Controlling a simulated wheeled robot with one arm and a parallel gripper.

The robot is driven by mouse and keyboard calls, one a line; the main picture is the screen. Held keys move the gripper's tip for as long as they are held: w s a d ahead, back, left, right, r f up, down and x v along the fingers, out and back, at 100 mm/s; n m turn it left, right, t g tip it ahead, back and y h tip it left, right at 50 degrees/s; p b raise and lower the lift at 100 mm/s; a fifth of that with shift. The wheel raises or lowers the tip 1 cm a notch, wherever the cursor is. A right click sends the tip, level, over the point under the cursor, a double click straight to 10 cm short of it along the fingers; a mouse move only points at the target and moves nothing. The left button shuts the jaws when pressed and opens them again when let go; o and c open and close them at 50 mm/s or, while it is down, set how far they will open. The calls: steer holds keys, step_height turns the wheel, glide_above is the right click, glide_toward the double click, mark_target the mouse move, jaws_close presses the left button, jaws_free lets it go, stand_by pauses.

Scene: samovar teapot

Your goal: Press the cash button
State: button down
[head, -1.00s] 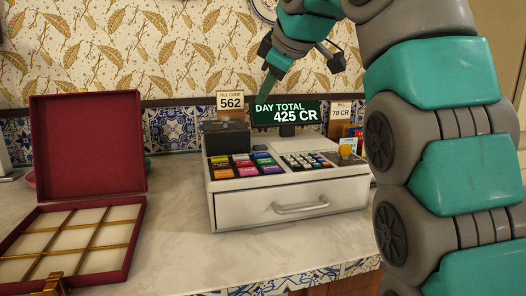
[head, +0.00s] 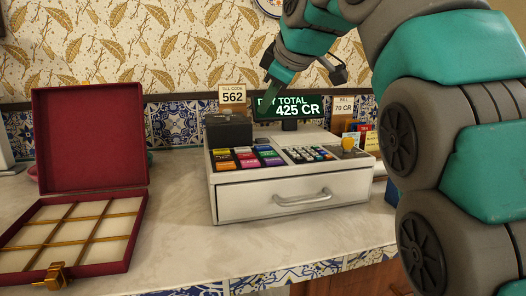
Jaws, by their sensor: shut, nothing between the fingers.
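The cash register (head: 250,200) stands on the counter with its drawer shut. The key labels are too small to read, so I cannot tell which one is the cash button. My gripper (head: 269,84) is shut and empty. In the picture it is above the coloured keys, overlapping the edge of the green display (head: 300,106), which reads "DAY TOTAL 425 CR". It touches no key.
An open red box (head: 92,143) with empty gold-divided compartments lies at the left. A "TILL CODE 562" card (head: 232,95) and a "BILL 70 CR" card (head: 343,106) stand behind the register. The counter in front (head: 190,250) is clear.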

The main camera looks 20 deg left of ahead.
mark_target(267, 148)
steer(key=shift+f+b, duration=1.85)
steer(key=shift+f, duration=0.95)
steer(key=shift+f, duration=0.15)
steer(key=shift+f+b, duration=0.3)
steer(key=shift+b, duration=0.2)
